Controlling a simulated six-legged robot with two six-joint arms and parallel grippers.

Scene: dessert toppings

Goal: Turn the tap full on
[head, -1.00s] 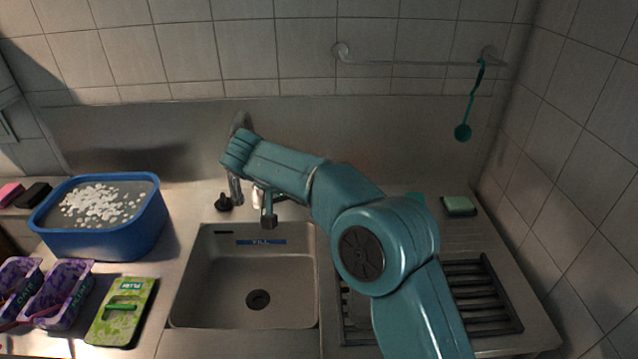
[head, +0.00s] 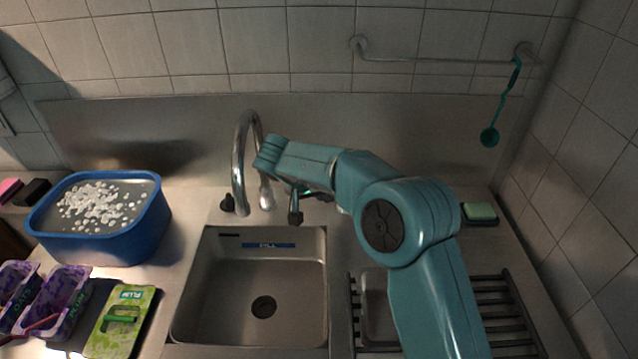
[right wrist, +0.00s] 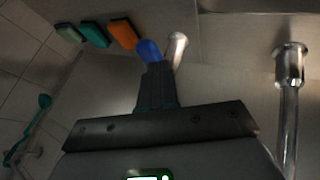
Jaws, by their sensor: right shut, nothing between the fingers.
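The tap (head: 238,165) is a tall chrome gooseneck behind the sink (head: 200,300). Its spout hangs toward the basin, and I see no clear water stream. A chrome base piece (head: 266,195) stands behind the spout. My right gripper (head: 295,216) is shut and empty, pointing down just right of the tap. In the right wrist view its dark fingers (right wrist: 157,88) show beside a blue tip (right wrist: 148,51) and a chrome stub (right wrist: 176,48). I cannot tell whether they touch. My left gripper is not in view.
A blue tub (head: 100,235) of white pieces stands left of the sink, with purple cartons (head: 60,300) and a green packet (head: 120,322) in front. A dark rack (head: 500,300) lies right.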

